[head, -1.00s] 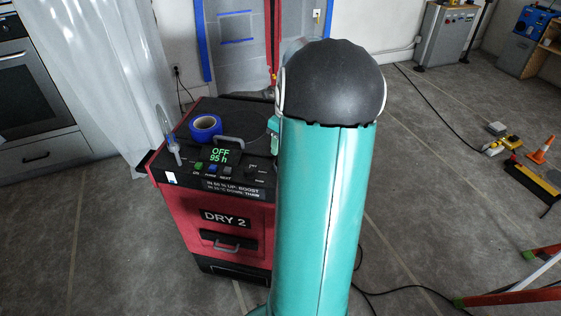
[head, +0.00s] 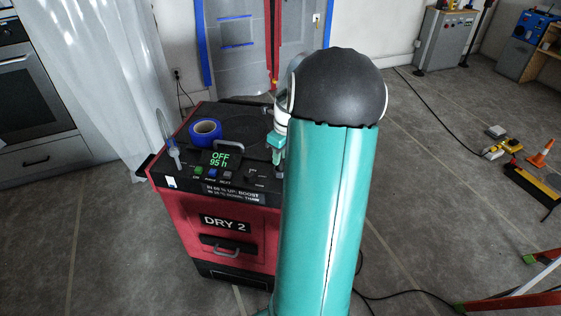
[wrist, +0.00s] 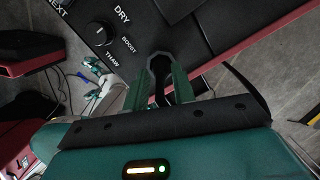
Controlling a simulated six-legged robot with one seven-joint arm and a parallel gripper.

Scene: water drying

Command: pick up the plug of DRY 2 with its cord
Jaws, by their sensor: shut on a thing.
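DRY 2 (head: 228,225) is a red and black machine left of my arm in the head view; its display reads OFF, 95 h. In the wrist view my gripper (wrist: 164,66) is over the edge of its control panel (wrist: 120,45), beside the THAW–DRY knob. Its green fingers are closed around a small dark thing, which looks like the plug (wrist: 160,68); its shape is mostly hidden between them. A black cord (wrist: 249,86) curves out right of the fingers. In the head view my gripper (head: 276,148) shows partly at the panel's right side, beside my arm.
A cable lies on the floor at right. A red ladder (head: 525,290), an orange cone (head: 540,153) and a yellow-black bar (head: 533,186) stand farther right.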

